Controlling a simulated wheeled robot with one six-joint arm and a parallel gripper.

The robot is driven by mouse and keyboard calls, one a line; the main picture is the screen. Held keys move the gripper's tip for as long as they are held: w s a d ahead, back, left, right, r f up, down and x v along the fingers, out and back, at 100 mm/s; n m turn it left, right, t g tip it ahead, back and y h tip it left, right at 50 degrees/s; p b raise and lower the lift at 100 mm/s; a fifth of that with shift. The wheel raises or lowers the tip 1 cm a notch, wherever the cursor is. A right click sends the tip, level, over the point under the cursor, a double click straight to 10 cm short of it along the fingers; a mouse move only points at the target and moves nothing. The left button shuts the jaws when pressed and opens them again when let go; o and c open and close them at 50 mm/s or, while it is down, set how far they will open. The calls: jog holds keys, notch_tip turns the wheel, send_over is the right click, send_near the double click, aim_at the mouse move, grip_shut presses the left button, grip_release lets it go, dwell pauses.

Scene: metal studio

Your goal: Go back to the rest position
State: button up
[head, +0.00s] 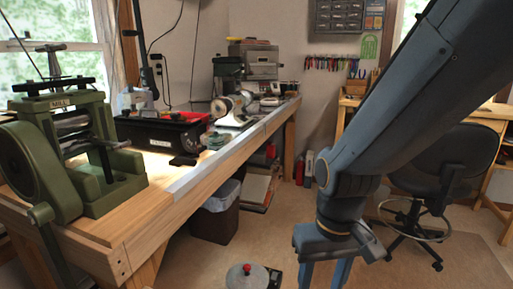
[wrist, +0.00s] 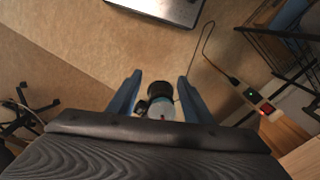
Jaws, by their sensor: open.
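My gripper (head: 322,276) hangs at the lower right of the head view, over the floor, with its fingers pointing down and cut off by the bottom edge. In the wrist view my gripper (wrist: 160,88) shows two blue fingers spread apart. Nothing is clasped between them. Beyond the gap lie a dark round thing (wrist: 160,89) and a pale round thing, partly hidden by my gripper's body; I cannot tell what they are.
A wooden workbench (head: 225,150) with a green rolling mill (head: 75,150) runs along the left. A grey round lid with a red knob (head: 247,268) is low in front. A bin (head: 215,212) stands under the bench. An office chair (head: 440,165) stands right, behind my arm.

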jog(key=s+d+r+m+p, duration=0.1)
jog(key=s+d+r+p, duration=0.1)
jog(key=d+r+p, duration=0.4)
jog(key=r+p, duration=0.2)
jog(key=p, duration=0.1)
jog(key=shift+d+m+h, duration=0.3)
jog(key=shift+d+m, duration=0.1)
dwell(1.1)
